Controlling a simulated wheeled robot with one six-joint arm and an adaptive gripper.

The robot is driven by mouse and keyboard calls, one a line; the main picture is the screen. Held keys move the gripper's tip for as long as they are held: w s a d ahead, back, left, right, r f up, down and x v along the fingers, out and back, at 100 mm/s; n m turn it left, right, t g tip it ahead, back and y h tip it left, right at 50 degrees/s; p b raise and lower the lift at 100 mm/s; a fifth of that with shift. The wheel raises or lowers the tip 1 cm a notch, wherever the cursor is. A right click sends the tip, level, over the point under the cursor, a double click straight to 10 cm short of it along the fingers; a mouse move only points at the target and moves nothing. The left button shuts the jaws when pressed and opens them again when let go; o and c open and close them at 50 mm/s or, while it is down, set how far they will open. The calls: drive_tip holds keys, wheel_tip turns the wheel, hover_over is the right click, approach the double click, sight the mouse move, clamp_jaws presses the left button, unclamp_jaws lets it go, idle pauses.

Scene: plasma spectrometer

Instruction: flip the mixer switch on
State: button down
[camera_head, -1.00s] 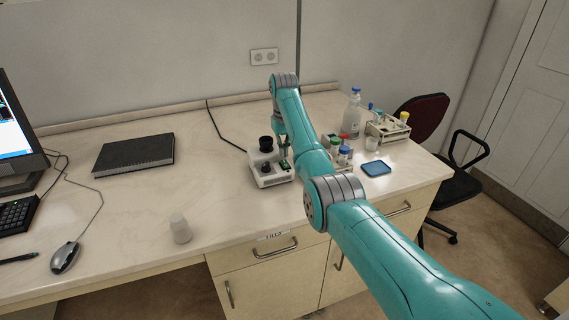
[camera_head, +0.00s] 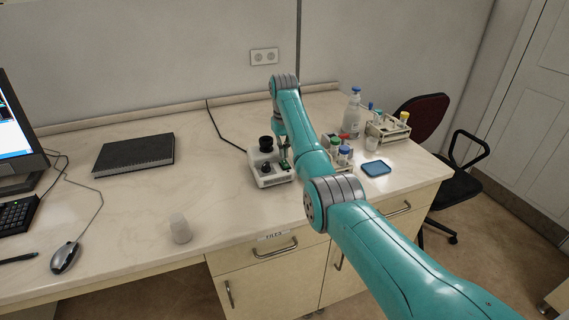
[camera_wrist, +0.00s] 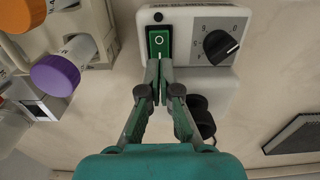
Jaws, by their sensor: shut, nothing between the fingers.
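The mixer (camera_head: 268,165) is a small white device with a black cup holder on top, standing near the middle of the desk. In the wrist view the mixer's front panel (camera_wrist: 188,58) shows a black dial and a green rocker switch (camera_wrist: 159,40) with a white circle mark. My gripper (camera_wrist: 160,64) is shut and empty, with its fingertips at the lower end of the switch. I cannot tell whether they touch it. In the head view my gripper (camera_head: 284,160) is beside the mixer's right side, partly hidden by my arm.
Racks with capped tubes (camera_head: 341,152) and a second rack (camera_head: 387,127) stand to the right, with a plastic bottle (camera_head: 351,115) behind.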

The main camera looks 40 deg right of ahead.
sight(284, 161)
drive_tip(key=shift+f, duration=1.1)
idle(0.6)
drive_tip(key=shift+r, duration=3.5)
